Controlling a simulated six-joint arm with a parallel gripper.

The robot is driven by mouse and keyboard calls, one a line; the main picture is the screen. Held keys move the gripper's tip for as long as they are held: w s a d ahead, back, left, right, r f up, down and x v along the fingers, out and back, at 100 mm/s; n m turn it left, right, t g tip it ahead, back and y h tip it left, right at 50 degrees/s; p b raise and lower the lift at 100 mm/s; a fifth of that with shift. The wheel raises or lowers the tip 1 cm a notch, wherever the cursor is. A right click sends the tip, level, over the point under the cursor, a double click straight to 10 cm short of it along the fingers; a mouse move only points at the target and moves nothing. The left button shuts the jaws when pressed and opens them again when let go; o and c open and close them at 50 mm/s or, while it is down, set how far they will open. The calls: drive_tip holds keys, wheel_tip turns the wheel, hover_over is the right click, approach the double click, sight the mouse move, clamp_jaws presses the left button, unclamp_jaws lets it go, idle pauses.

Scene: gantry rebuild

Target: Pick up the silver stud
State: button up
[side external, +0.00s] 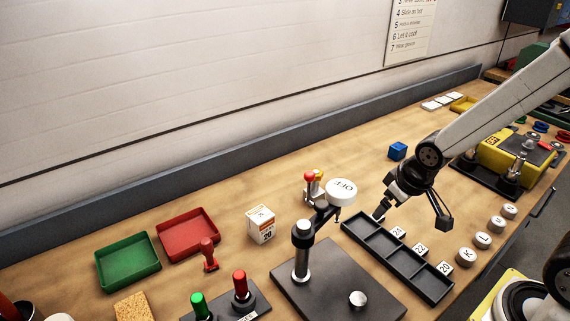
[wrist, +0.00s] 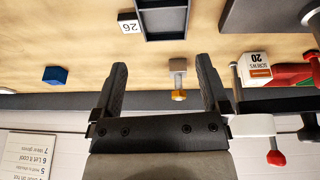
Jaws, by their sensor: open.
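A round silver stud (side external: 358,298) sits on a dark square plate (side external: 316,279) at the bottom middle of the side view. A silver post (side external: 301,252) with an arm and a white disc marked OFF (side external: 341,189) rises from the same plate. My gripper (side external: 412,216) is open and empty above the table, up and to the right of the stud and apart from it. In the wrist view my gripper (wrist: 161,64) shows both fingers spread with nothing held. A silver piece (wrist: 312,13) is cut off at that view's right edge; I cannot tell whether it is the stud.
A dark compartment tray (side external: 436,287) lies between plate and gripper, with number tags (side external: 420,250) beside it. Several lettered round pieces (side external: 482,240) line the front edge. A screws box (side external: 261,224), a blue block (side external: 397,151) and red and orange knobs (side external: 313,177) stand behind.

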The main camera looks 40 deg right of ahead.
drive_tip(key=w+d+n+t, duration=0.3)
drive_tip(key=w+d+t, duration=0.15)
drive_tip(key=w, duration=0.65)
drive_tip(key=n+t+y, duration=0.1)
drive_tip(key=n+y, duration=0.5)
drive_tip(key=y, duration=0.4)
approach(317, 171)
drive_tip(key=x, duration=0.3)
drive_tip(key=shift+x, duration=3.65)
clamp_jaws()
